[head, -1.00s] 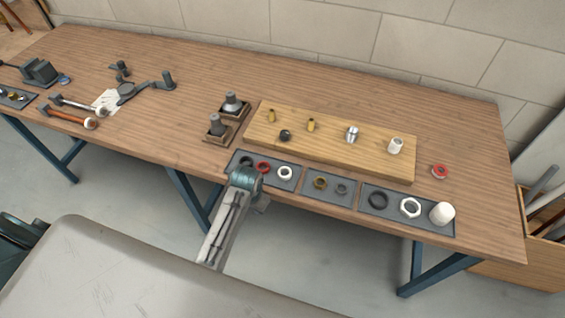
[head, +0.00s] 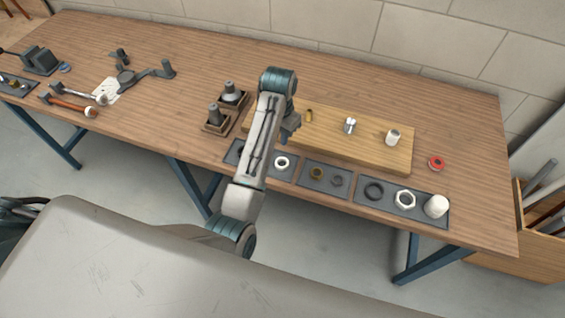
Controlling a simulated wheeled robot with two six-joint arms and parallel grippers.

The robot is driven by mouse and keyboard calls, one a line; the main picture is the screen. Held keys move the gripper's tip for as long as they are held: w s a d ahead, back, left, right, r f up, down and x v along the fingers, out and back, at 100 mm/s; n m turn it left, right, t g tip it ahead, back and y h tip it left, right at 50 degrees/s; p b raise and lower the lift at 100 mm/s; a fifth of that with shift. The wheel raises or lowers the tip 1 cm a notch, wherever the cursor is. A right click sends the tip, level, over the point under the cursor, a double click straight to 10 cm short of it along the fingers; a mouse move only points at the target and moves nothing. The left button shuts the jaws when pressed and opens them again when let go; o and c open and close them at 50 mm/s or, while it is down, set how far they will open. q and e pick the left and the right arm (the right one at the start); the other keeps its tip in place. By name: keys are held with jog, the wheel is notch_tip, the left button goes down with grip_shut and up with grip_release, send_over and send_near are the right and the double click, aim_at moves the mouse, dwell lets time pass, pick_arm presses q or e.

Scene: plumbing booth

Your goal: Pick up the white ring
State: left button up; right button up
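The white ring (head: 282,162) lies flat in the left dark tray (head: 291,174) along the front of the workbench. My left gripper (head: 290,130) is above the bench, over the left part of the wooden board and a little behind the ring in the picture. The gripper is small and seen from behind the arm, so I cannot tell whether its fingers are open or shut. The ring is clear of it. My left forearm hides the black and red rings to the left of the white one. My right gripper is not in view.
The wooden board (head: 350,157) carries small fittings, including a white one (head: 393,137). A middle tray (head: 325,188) holds two rings. The right tray (head: 385,204) holds a black ring, a white hex nut (head: 405,199) and a white cap (head: 436,206). Two dark fittings stand left.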

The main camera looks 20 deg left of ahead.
pick_arm(q)
send_over(278, 159)
notch_tip(278, 159, down, 5)
jog(key=shift+w+d+r+p, duration=0.1)
jog(key=shift+w+r+p, duration=0.05)
jog(key=shift+p, duration=0.2)
jog(key=shift+f+p, duration=0.5)
jog(key=f, duration=0.1)
jog(key=f+p, duration=0.1)
jog(key=f, duration=0.1)
jog(key=shift+s+f+p, duration=0.25)
jog(key=shift+p, duration=0.15)
jog(key=shift+f, duration=0.55)
grip_shut()
